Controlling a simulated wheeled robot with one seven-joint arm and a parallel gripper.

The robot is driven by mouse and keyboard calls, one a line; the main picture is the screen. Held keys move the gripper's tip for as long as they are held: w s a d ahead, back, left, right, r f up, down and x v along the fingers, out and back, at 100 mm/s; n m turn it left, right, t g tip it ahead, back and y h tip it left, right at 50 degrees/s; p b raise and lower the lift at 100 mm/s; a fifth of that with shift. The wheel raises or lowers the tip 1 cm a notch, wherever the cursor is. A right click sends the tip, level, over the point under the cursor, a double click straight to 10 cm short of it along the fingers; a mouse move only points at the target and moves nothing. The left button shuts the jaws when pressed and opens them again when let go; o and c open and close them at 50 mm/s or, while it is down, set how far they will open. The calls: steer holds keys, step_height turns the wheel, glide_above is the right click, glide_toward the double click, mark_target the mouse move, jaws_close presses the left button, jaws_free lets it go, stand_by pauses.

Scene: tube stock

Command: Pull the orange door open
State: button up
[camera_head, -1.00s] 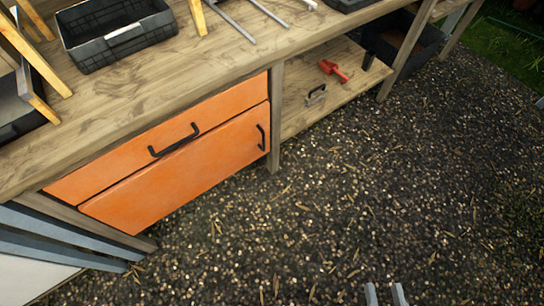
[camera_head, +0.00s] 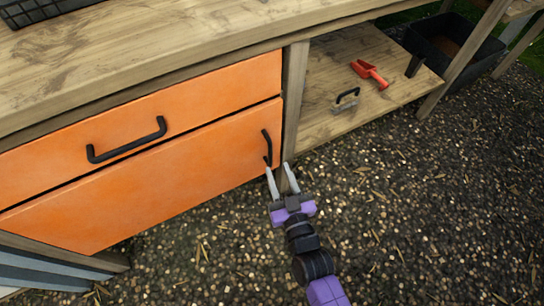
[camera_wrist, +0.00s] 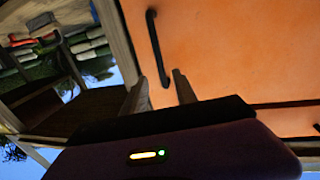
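The orange door (camera_head: 150,190) is the lower front of the bench cabinet and looks shut, flush in its frame. Its black upright handle (camera_head: 267,148) is near its right edge. My gripper (camera_head: 281,171) is open, its two fingers apart and pointing at the lower end of this handle. In the wrist view the door (camera_wrist: 225,50) fills the right side, and the handle (camera_wrist: 158,48) reaches down between the open fingertips (camera_wrist: 158,85). I cannot tell whether a finger touches it.
An orange drawer (camera_head: 200,105) with a black handle (camera_head: 127,141) is above the door. A wooden post (camera_head: 294,100) stands just right of the door. The gravel in front is clear.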

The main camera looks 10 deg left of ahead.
mark_target(270, 153)
steer(key=shift+b+x, duration=1.35)
steer(key=shift+x, duration=2.65)
steer(key=shift+a, duration=0.1)
jaws_close()
